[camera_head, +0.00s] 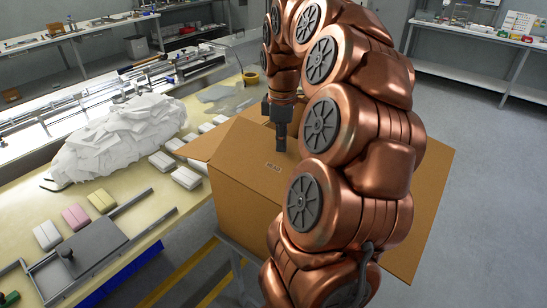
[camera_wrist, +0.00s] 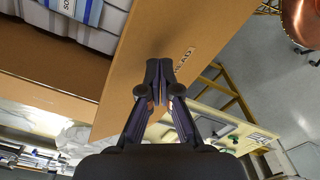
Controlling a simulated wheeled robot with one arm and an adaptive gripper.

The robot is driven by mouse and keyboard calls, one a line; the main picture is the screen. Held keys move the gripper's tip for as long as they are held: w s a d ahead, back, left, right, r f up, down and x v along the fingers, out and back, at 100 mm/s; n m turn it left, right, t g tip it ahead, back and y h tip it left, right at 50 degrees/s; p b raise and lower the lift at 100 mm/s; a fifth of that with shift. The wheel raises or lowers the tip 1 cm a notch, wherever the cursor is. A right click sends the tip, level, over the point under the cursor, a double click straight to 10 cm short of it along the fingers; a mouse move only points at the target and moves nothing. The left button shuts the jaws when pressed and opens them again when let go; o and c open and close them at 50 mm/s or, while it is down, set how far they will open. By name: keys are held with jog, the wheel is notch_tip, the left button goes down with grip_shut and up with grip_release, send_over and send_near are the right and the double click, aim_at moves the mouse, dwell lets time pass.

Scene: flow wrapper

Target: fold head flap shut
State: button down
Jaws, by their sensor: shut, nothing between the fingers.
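The cardboard box (camera_head: 245,207) stands beside the yellow-topped table. Its head flap (camera_wrist: 135,75) is a brown panel with a "HEAD" label, swung open away from the opening in the wrist view. The small label on the flap (camera_head: 273,166) also shows in the head view. White packs (camera_wrist: 70,22), one with a blue label, lie inside the box. My gripper (camera_wrist: 160,66) is shut and empty, its fingertips over the flap near the label; I cannot tell whether they touch it. In the head view my gripper (camera_head: 281,143) points down at the flap. My arm hides much of the box.
The table (camera_head: 140,200) at left carries a heap of white material (camera_head: 120,135), several small packs (camera_head: 186,177) and a grey fixture (camera_head: 92,250). Another flap (camera_head: 428,180) sticks out at the box's right. Open grey floor (camera_head: 480,150) lies to the right.

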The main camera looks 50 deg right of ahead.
aim_at(281, 165)
dwell(0.4)
jog(key=shift+f+b, duration=2.1)
jog(key=shift+f, duration=1.75)
notch_tip(281, 165, up, 7)
jog(key=p, duration=0.3)
jog(key=shift+r, duration=0.1)
